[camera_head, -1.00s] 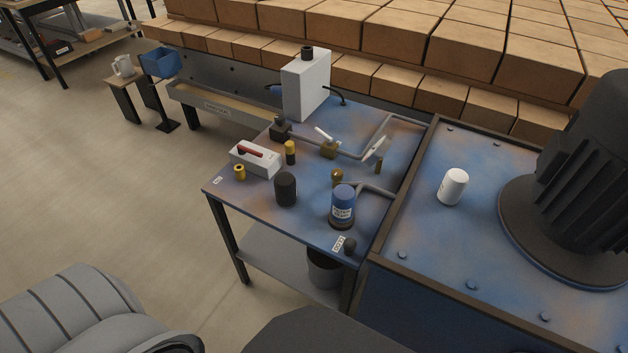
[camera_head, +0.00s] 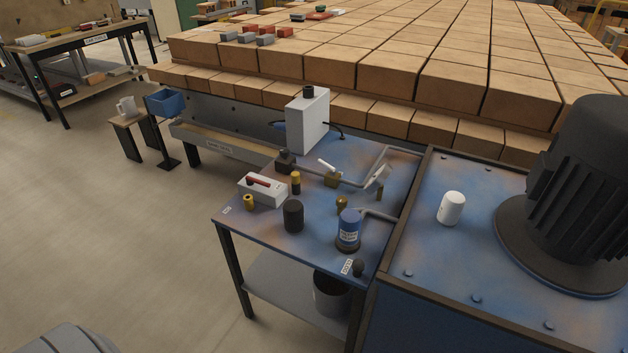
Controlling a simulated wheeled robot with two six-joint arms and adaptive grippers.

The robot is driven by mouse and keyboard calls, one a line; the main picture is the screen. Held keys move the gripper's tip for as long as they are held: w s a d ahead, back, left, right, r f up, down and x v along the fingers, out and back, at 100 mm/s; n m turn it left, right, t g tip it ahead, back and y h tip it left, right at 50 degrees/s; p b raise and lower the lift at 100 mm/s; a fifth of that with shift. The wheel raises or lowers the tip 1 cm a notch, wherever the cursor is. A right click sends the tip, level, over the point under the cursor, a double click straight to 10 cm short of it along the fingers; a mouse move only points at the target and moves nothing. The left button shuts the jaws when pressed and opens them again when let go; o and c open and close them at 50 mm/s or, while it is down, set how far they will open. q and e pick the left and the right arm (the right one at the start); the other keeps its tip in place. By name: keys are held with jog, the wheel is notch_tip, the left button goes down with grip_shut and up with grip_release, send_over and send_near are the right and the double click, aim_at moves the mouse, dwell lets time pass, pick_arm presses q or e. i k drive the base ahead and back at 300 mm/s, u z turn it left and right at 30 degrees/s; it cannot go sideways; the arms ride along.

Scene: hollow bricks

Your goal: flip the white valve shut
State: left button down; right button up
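The white valve (camera_head: 331,177) is on the blue, worn side table in the camera_head view. It has a brass-coloured body on a grey pipe and a white lever (camera_head: 327,165) that slants up and to the left. The exact angle of the lever to the pipe is hard to tell. Neither of my grippers shows in this view.
Around the valve stand a tall white box (camera_head: 307,120), a white case with a red handle (camera_head: 262,190), a black cylinder (camera_head: 293,215) and a blue canister (camera_head: 348,229). A large dark motor (camera_head: 590,190) stands right. Open floor (camera_head: 110,240) lies left.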

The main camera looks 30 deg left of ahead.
aim_at(332, 170)
jog(key=k, duration=1.05)
jog(key=u, duration=0.8)
jog(key=i, duration=1.55)
jog(key=z, duration=0.85)
